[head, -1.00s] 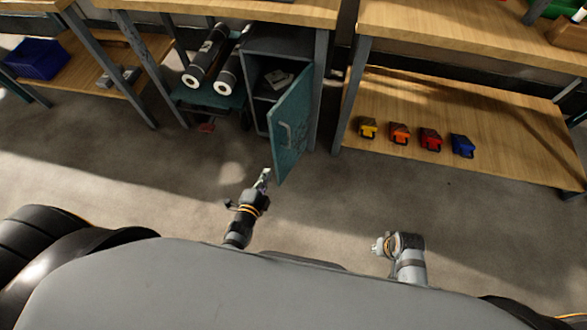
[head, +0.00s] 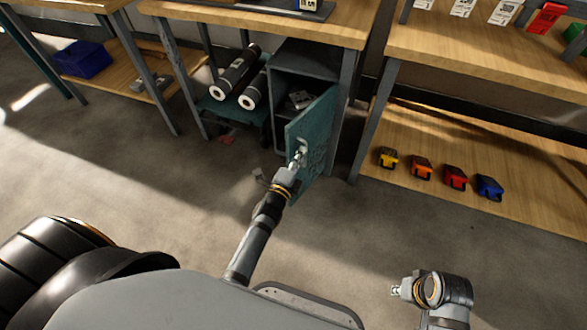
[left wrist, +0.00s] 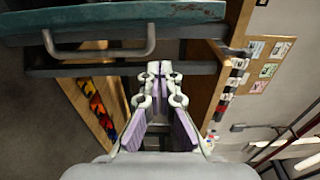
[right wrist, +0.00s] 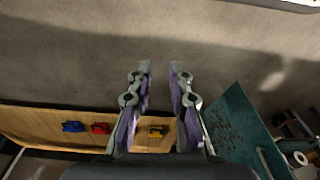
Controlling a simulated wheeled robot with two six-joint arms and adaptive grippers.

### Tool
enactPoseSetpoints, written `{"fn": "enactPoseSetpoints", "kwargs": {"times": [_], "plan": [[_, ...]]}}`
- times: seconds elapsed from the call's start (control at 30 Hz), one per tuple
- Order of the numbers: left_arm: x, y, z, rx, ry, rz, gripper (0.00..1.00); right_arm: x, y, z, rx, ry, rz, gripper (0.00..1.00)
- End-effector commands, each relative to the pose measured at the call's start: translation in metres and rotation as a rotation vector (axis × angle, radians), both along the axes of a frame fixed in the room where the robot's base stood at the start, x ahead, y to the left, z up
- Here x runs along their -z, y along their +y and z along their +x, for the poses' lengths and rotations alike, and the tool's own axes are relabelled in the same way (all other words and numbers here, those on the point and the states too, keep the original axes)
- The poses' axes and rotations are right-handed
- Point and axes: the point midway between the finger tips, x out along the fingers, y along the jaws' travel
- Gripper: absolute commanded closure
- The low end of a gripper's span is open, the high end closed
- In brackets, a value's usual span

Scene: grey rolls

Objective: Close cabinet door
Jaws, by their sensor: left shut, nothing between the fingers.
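The grey cabinet (head: 302,57) stands under the workbench, with its teal door (head: 322,118) swung open toward me. My left gripper (head: 299,154) is shut and empty, with its tips over the door's outer face near the handle in the head view. In the left wrist view the door (left wrist: 150,14) crosses the top and its handle (left wrist: 100,51) lies left of the shut fingers (left wrist: 159,68). I cannot tell whether they touch the door. My right gripper (head: 395,291) is open and empty, low and away from the cabinet. The right wrist view also shows the door (right wrist: 232,125).
Dark rolls (head: 233,75) lie on a teal rack left of the cabinet. Several coloured boxes (head: 455,178) sit on the lower shelf (head: 530,195) at right. A blue bin (head: 84,60) is far left. The floor (head: 140,180) in front is clear.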

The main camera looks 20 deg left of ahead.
Motion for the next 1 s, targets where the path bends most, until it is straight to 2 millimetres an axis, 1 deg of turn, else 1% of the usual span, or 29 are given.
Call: {"fn": "enactPoseSetpoints", "kwargs": {"times": [0.03,0.1,0.2,0.33,0.73,0.87,0.93,0.97,1.0], "plan": [[0.002,0.011,0.001,0.002,0.000,0.010,1.00,0.004,0.001,0.000,0.000,-0.004,0.002,0.81],[0.002,0.021,0.005,0.001,0.000,0.007,1.00,0.006,0.001,0.000,-0.001,-0.011,0.005,0.81],[0.002,0.030,0.008,0.001,0.001,0.007,1.00,0.008,0.002,0.001,-0.002,-0.017,0.008,0.81],[0.001,0.036,0.010,0.000,0.002,0.004,1.00,0.008,0.002,0.001,-0.002,-0.024,0.010,0.81],[0.001,0.039,0.010,0.004,0.002,0.003,1.00,0.007,0.002,0.001,-0.002,-0.024,0.010,0.81],[-0.001,0.048,0.010,0.024,0.002,0.008,1.00,0.003,0.001,-0.003,0.000,-0.003,0.005,0.81],[-0.001,0.058,0.010,0.044,0.003,0.011,1.00,-0.002,0.000,-0.004,0.002,0.006,-0.001,0.81],[-0.002,0.064,0.010,0.056,0.003,0.011,1.00,0.003,-0.002,0.001,0.004,0.004,-0.005,0.81],[-0.002,0.072,0.011,0.072,0.004,0.013,1.00,0.016,-0.004,0.005,0.007,0.004,-0.009,0.81]]}}
